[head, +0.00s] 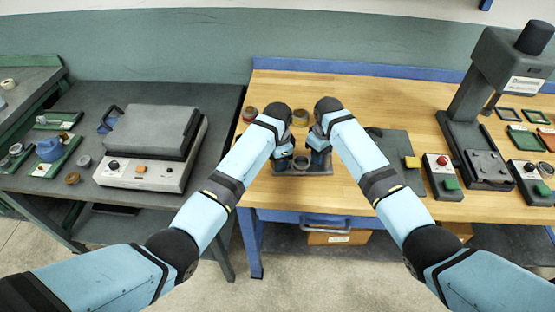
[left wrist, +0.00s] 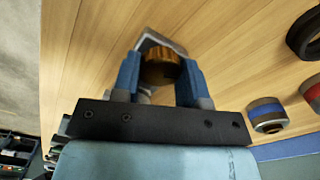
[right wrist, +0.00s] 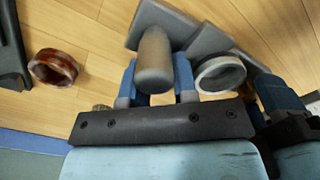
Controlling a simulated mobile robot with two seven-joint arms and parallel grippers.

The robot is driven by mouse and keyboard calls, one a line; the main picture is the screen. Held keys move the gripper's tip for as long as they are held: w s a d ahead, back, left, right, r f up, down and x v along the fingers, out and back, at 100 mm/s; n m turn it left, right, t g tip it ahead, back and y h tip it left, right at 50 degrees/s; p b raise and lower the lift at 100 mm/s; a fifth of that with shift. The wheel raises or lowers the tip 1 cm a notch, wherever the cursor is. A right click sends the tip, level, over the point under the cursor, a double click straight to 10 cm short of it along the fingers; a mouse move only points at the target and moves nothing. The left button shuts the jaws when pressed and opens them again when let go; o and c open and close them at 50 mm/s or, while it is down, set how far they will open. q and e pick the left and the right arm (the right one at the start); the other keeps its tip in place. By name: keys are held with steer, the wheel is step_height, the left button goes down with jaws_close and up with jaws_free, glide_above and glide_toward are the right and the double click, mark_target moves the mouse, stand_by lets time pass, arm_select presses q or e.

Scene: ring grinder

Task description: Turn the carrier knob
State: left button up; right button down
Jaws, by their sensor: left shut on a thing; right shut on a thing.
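The brass-coloured knurled carrier knob (left wrist: 160,72) sits between the blue fingers of my left gripper (left wrist: 160,66), which is shut on it. My right gripper (right wrist: 156,74) is shut on a grey rounded handle (right wrist: 154,52) of the carrier. The grey carrier (head: 303,172) lies near the table's front edge in the head view, largely hidden by both grippers. A grey metal ring (right wrist: 219,74) is on the carrier, beside the right fingers; it also shows in the head view (head: 301,162). In the head view my left gripper (head: 283,160) and right gripper (head: 320,158) are close together, and the knob is hidden.
A brownish ring (right wrist: 53,68) stands behind the carrier; other rings (left wrist: 267,115) stand nearby. To the right are a dark mat (head: 400,150), a control box (head: 442,177) and a press (head: 480,130). A grey side table (head: 90,215) with a lidded machine (head: 150,145) is left.

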arm_select(q)
steer(key=shift+n, duration=0.3)
steer(key=o, duration=0.9)
steer(key=shift+o, duration=0.2)
step_height(320, 180, up, 12)
steer(key=shift+w, duration=0.15)
